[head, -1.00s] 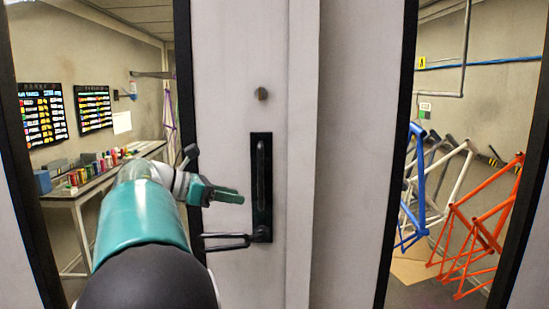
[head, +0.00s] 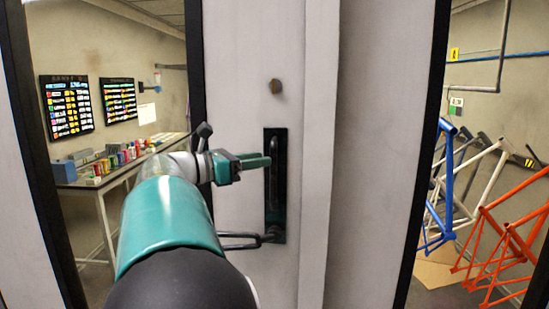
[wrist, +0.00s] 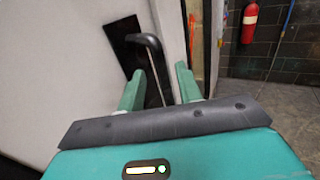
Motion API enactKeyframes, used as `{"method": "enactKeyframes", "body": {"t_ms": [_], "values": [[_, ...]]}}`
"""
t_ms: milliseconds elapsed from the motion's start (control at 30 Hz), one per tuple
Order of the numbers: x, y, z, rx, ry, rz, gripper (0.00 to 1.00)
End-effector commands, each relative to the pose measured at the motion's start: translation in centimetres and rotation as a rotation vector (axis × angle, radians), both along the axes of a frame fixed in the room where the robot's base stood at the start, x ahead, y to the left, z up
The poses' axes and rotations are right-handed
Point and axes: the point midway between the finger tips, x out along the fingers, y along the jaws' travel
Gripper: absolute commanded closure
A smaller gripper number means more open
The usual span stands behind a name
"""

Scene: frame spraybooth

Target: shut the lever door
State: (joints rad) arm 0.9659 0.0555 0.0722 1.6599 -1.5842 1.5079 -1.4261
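The lever door (head: 238,90) is a pale grey panel with dark-edged glazing. It carries a black plate (head: 281,227) with an upright pull handle (head: 274,180) and a dark lever (head: 240,236) pointing left at the plate's lower end. My gripper (head: 266,160) is in front of the upper part of the plate, above the lever. In the wrist view, my gripper (wrist: 159,80) has its two green fingers apart. The curved top of the pull handle (wrist: 150,41) shows just beyond them, and its bar runs down between them. I cannot tell whether they touch it.
A round knob (head: 276,87) sits above the plate. Through the left glazing is a bench (head: 112,178) with coloured cans; through the right, bicycle frames (head: 500,240). A red extinguisher (wrist: 250,22) hangs on a dark tiled wall, with open floor below.

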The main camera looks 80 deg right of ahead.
Motion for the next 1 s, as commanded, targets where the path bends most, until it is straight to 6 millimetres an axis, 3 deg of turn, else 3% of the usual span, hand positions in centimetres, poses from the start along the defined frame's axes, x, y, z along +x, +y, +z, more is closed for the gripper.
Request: {"method": "enactKeyframes", "body": {"t_ms": [233,633,800,1000], "values": [[-3.1,-2.9,0.0,-0.001,0.001,-0.003,0.65],[-3.8,-3.7,0.0,0.0,0.0,0.0,0.65],[-3.8,-3.7,0.0,0.0,0.0,0.0,0.99],[-3.8,-3.7,0.0,0.0,0.0,0.0,1.0]]}}
